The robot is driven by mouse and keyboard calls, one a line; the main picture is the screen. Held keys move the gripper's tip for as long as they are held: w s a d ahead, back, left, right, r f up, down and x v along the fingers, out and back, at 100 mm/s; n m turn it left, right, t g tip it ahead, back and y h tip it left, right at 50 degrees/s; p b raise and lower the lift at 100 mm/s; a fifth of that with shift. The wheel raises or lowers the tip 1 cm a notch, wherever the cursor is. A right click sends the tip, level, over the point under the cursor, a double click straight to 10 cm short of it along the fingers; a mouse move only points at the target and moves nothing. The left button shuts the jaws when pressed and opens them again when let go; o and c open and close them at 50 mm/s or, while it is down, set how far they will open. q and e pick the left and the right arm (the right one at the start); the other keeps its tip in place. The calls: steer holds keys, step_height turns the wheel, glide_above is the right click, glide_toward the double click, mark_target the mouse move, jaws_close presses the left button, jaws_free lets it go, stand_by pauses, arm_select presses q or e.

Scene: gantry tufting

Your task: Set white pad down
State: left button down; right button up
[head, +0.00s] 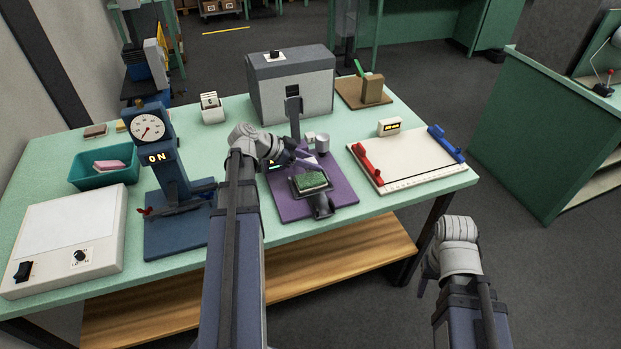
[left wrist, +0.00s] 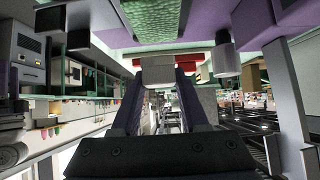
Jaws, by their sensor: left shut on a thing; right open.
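My left gripper (head: 304,160) reaches in over the purple fixture (head: 338,196), just above and behind the green tufted piece (head: 310,180) in its holder. In the left wrist view its two purple fingers (left wrist: 160,88) are closed on a pale grey-white block (left wrist: 158,68), which looks like the white pad. In the head view the pad is mostly hidden by the fingers. The green tufted piece (left wrist: 152,18) shows along the top of the wrist view. My right gripper (head: 428,270) is off the front of the table, empty, its fingers partly hidden behind its wrist.
A blue dial stand (head: 175,185), teal tray (head: 128,178) with a pink and white piece, and white box (head: 70,240) stand left. A grey machine (head: 290,90) stands behind. A white board (head: 405,160) with red and blue clamps lies right. Mint tabletop (head: 375,207) shows between.

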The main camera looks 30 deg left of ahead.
mark_target(310, 178)
arm_select(q)
steer(key=shift+f, duration=0.1)
step_height(310, 178, down, 3)
steer(key=b, duration=0.3)
steer(key=shift+f+b, duration=0.2)
steer(key=shift+b, duration=0.1)
steer(key=shift+f, duration=0.2)
steer(key=shift+c, duration=2.1)
jaws_free()
steer(key=shift+s+a+r+p, duration=0.15)
steer(key=shift+r+p, duration=0.2)
steer(key=shift+r, duration=0.15)
steer(key=p+v, duration=0.6)
steer(key=v, duration=0.5)
steer(key=shift+s+p, duration=0.2)
steer(key=shift+p, duration=0.1)
